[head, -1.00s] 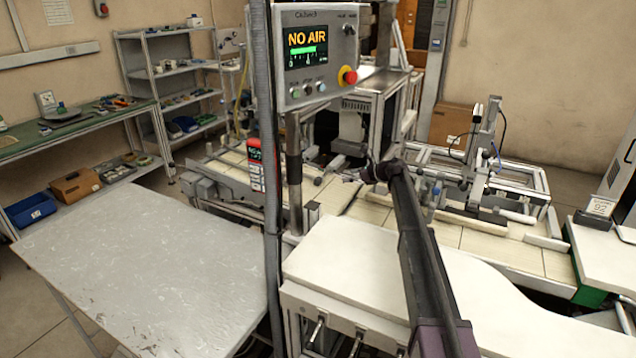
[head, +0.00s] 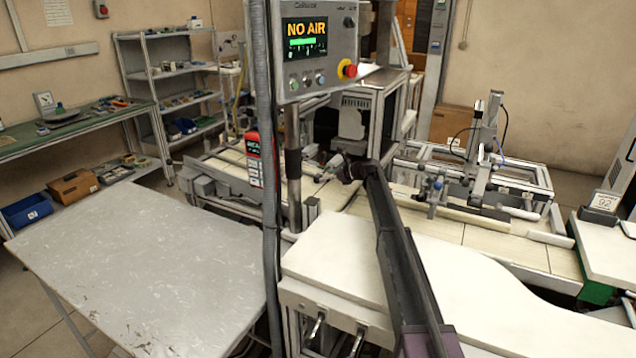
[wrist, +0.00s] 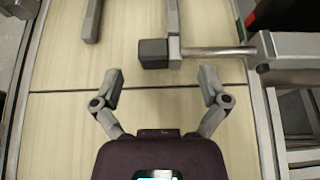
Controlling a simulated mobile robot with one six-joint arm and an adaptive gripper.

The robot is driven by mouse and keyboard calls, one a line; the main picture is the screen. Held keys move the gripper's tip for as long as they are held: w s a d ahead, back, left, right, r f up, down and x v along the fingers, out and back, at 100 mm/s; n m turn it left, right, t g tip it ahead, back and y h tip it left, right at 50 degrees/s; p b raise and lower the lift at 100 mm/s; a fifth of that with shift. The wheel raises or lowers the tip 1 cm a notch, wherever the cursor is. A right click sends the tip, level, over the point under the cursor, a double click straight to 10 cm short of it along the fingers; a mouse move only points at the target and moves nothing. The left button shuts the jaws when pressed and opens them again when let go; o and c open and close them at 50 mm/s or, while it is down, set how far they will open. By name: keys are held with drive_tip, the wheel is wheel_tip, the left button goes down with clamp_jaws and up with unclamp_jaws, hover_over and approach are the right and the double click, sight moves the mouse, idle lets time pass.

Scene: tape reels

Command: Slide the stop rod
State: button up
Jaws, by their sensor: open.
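In the wrist view my gripper (wrist: 161,77) is open and empty, its two fingers spread above the pale slatted conveyor bed (wrist: 62,120). Just ahead of the fingertips is a shiny metal rod (wrist: 215,52) lying crosswise, with a dark square block (wrist: 153,53) at its left end. This looks like the stop rod. The block lies ahead of the gap between the fingers, and I see no contact. In the head view my gripper (head: 342,167) is over the conveyor, small and partly hidden by my arm, and I cannot make out the rod there.
A metal bracket (wrist: 285,45) stands at the rod's right end, with frame rails below it. A grey bar (wrist: 173,18) runs beyond the block. In the head view a control panel (head: 318,48) reads "NO AIR". A white curved worktop (head: 335,262) lies in front of the conveyor.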

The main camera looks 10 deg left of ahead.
sight(318, 177)
drive_tip(key=shift+b+x, duration=0.6)
drive_tip(key=shift+x, duration=1.45)
